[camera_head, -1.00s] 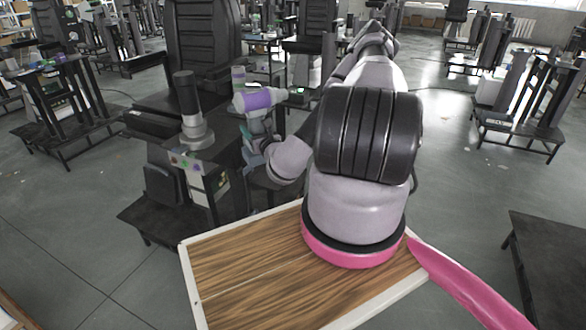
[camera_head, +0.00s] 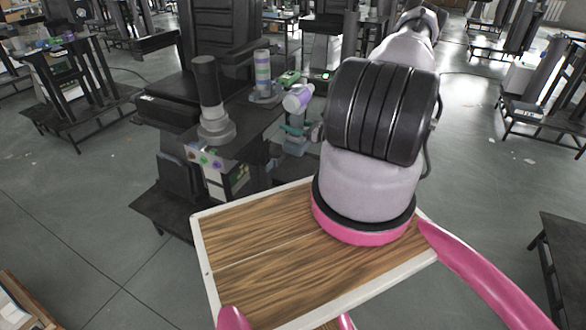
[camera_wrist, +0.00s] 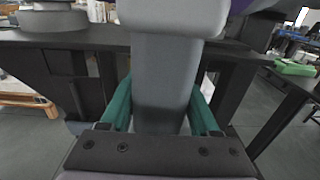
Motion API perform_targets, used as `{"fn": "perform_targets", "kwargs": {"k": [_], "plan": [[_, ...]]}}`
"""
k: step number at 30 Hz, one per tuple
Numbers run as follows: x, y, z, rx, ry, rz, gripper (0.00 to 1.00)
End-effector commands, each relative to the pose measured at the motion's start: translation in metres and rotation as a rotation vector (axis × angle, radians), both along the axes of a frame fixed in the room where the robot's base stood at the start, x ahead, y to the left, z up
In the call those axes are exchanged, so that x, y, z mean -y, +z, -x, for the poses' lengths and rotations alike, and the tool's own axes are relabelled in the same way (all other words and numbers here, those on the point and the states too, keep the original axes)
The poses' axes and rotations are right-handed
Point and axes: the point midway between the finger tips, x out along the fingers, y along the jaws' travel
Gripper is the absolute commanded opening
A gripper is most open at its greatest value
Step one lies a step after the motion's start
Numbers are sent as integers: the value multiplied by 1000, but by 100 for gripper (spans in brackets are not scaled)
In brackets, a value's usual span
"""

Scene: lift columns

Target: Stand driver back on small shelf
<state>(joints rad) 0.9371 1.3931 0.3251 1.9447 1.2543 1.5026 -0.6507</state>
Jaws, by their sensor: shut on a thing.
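The driver (camera_head: 297,97) has a white and purple body and a grey handle. In the head view its body is tilted, one end towards the camera. My gripper (camera_head: 293,131) is shut on the handle. In the wrist view the two green fingers of my gripper (camera_wrist: 161,88) stand either side of the grey handle (camera_wrist: 163,65). The driver is held upright by its handle there, its top cut off by the frame. A dark shelf (camera_head: 243,122) lies left of the driver in the head view. I cannot tell whether it is the small shelf, or whether the driver touches anything.
A black column with a grey round base (camera_head: 216,128) stands on the dark shelf's left. A striped white and purple cylinder (camera_head: 263,72) stands behind, near a green item (camera_head: 289,77). My wood-topped base is in the foreground.

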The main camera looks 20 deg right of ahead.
Motion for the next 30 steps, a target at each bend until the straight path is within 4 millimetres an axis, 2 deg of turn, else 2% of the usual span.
{"fn": "perform_targets", "kwargs": {"k": [5, 12, 19, 27, 30], "plan": [[10, -16, 2, 2, 24, -2, 0], [10, -55, 3, 2, 27, -4, 0], [11, -73, 2, 3, 26, -2, 0], [10, -107, 3, 3, 26, -3, 0], [11, -110, 2, 4, 26, -2, 0]]}}
